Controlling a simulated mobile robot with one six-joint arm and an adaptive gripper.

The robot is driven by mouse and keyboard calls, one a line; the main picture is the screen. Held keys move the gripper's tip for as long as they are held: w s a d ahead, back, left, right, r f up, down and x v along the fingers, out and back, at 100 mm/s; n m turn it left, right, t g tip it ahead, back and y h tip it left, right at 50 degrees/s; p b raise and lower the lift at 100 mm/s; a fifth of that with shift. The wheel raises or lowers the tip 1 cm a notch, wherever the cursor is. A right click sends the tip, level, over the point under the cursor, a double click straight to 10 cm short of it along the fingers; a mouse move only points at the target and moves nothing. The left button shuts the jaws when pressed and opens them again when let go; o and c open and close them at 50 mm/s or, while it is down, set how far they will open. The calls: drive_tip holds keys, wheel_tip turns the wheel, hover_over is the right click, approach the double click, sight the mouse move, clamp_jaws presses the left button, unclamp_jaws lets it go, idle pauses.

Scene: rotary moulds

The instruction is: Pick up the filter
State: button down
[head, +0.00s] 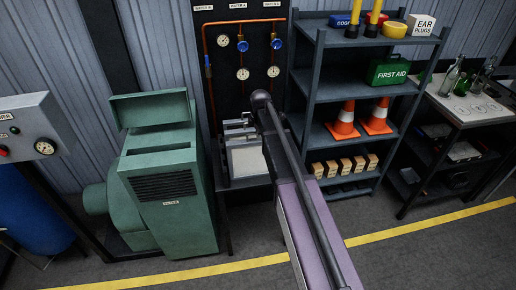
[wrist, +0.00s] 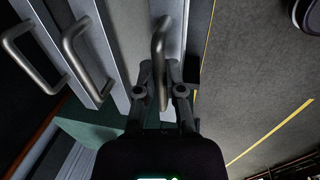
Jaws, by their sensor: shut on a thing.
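Several pale filter panels stand side by side in the wrist view, each with a grey bar handle. The rightmost filter (wrist: 173,25) has its handle (wrist: 159,40) between my fingers. My gripper (wrist: 160,78) is shut on that handle. In the head view my gripper (head: 239,122) is at the top of the pale filter panels (head: 248,159), left of my arm. My arm hides part of them. I cannot tell whether the held filter is clear of its neighbours.
A green machine (head: 172,185) stands to the left, its lid (head: 151,108) raised above a dark slot. A gauge board (head: 257,45) rises behind. A shelf unit (head: 326,92) with cones and boxes stands to the right. The floor (head: 375,262) in front is clear.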

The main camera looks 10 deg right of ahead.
drive_tip(key=shift+r, duration=0.1)
drive_tip(key=shift+r+p, duration=1.7)
drive_tip(key=shift+p, duration=0.1)
drive_tip(key=s+r+p, duration=0.1)
drive_tip(key=s, duration=1.5)
drive_tip(key=shift+r, duration=0.3)
wheel_tip(320, 180, up, 20)
drive_tip(key=p, duration=2)
drive_tip(key=shift+f, duration=0.35)
idle(0.8)
